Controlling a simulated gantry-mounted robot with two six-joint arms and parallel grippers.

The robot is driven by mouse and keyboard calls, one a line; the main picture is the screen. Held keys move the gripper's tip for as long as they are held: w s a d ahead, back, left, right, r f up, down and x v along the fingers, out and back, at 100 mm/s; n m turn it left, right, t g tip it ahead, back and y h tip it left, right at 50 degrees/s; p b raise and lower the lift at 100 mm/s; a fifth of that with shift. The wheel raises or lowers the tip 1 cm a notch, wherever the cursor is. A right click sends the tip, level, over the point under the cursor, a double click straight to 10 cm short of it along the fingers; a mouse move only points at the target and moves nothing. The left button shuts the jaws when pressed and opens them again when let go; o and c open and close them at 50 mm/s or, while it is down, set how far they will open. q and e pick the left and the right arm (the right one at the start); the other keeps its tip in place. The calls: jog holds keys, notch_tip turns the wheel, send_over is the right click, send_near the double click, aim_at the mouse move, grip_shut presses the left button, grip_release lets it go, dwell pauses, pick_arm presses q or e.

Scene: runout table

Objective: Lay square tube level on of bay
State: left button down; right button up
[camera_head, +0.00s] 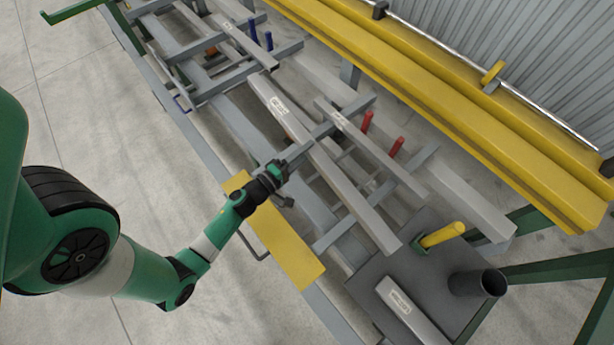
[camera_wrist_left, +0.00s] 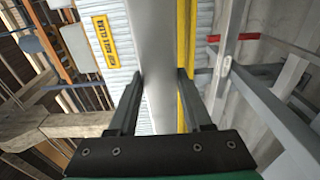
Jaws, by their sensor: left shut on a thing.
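A long grey square tube (camera_head: 340,182) with a white label runs diagonally over the grey crossbars of the runout table. My left gripper (camera_head: 295,160) is at its near side, around the middle of its length. In the left wrist view the jaws (camera_wrist_left: 155,100) are shut on the grey tube (camera_wrist_left: 155,45), one on each side. I cannot tell whether the tube touches the crossbars. The bay with two red pegs (camera_head: 396,147) holds a shorter labelled tube (camera_head: 372,150). Another labelled tube (camera_head: 240,40) lies by the blue pegs (camera_head: 253,30). My right gripper is not in view.
A yellow plate (camera_head: 285,245) lies along the table's near edge. Long yellow beams (camera_head: 450,95) line the far side.

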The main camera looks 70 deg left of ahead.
pick_arm(q)
jog(key=s+a+f+n+y, duration=0.1)
jog(key=s+a+f, duration=0.3)
jog(key=s, duration=0.2)
jog(key=s+a+f+y, duration=0.1)
jog(key=s+a+f, duration=0.25)
jog(key=s, duration=0.25)
jog(key=w+d+f+b, duration=0.9)
jog(key=d+b, duration=0.1)
jog(key=b, duration=0.5)
jog(key=shift+w+f+g, duration=0.3)
jog(key=shift+w+d+f+b, duration=0.1)
jog(key=shift+d+f+b, duration=0.1)
jog(key=shift+f+b, duration=1.5)
jog(key=shift+f, duration=0.25)
